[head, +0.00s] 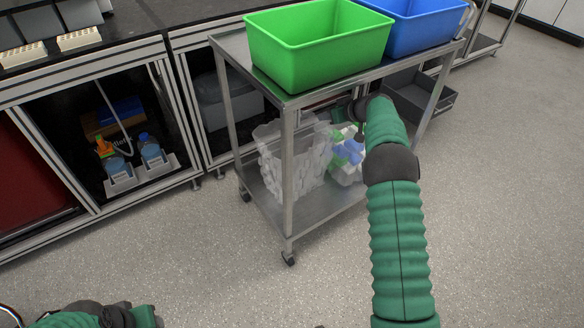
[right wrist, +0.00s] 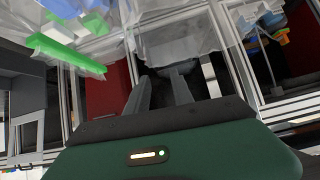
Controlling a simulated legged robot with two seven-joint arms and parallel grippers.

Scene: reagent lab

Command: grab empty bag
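A clear bag or liner (head: 290,165) with white pieces stands on the cart's lower shelf. Beside it, a clear bag (head: 346,172) holds blue, green and white pieces. I cannot make out a clearly empty bag. My right gripper (right wrist: 159,76) has its two fingers apart, with nothing visible between them. Clear plastic (right wrist: 180,40) hangs just beyond the fingertips; contact cannot be told. In the head view, my right arm reaches to the cart's right side, and its fingers are hidden. Only parts of my left arm show at the bottom left; its gripper fingers do not show.
A green bin (head: 318,50) and a blue bin (head: 425,28) sit on the metal cart's top shelf (head: 232,44). Cart posts stand around the lower shelf. A grey open drawer or tray (head: 425,95) lies behind. Cabinets line the left. The floor in front is clear.

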